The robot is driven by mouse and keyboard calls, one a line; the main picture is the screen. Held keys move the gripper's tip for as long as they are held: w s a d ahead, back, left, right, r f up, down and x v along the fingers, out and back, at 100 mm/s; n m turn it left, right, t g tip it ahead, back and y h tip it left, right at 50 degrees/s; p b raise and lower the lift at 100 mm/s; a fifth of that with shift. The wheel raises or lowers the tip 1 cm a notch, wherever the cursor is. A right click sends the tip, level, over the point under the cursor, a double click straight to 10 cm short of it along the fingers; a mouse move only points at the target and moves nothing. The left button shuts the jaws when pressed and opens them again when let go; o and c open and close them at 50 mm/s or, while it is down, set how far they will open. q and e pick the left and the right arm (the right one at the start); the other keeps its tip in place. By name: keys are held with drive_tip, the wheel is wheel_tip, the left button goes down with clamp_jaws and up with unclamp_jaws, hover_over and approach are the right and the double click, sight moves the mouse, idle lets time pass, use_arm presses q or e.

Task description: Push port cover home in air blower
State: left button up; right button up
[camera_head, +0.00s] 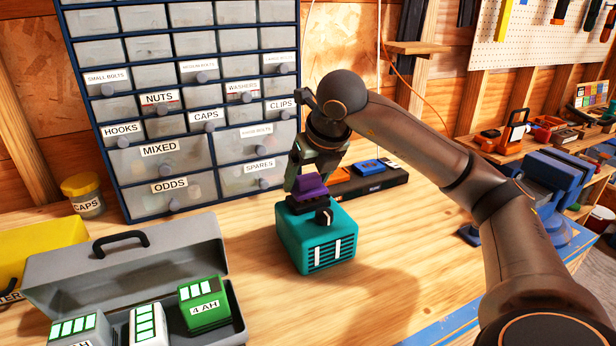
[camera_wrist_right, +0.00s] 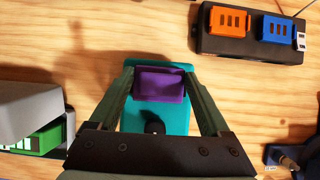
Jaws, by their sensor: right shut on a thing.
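The air blower (camera_head: 301,250) is a teal box with vents and two white stripes on its front, standing on the wooden bench. A black knob (camera_head: 324,216) is on its top; it also shows in the wrist view (camera_wrist_right: 154,128). The purple port cover (camera_head: 311,185) is at the blower's top, above a dark part; it also shows in the right wrist view (camera_wrist_right: 160,84). My right gripper (camera_head: 308,190) is shut on the cover, with a finger on each side of it. I cannot tell whether the cover touches the blower. My left gripper is not in view.
A grey toolbox (camera_head: 130,262) holding green battery packs stands open at front left. A drawer cabinet (camera_head: 105,190) stands behind. A black strip (camera_head: 365,185) with orange and blue blocks lies behind the blower. A blue vise (camera_head: 545,185) is at right. Bench right of the blower is clear.

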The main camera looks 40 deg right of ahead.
drive_tip(key=shift+f+b, duration=0.65)
drive_tip(key=shift+f, duration=0.1)
drive_tip(key=shift+f, duration=0.2)
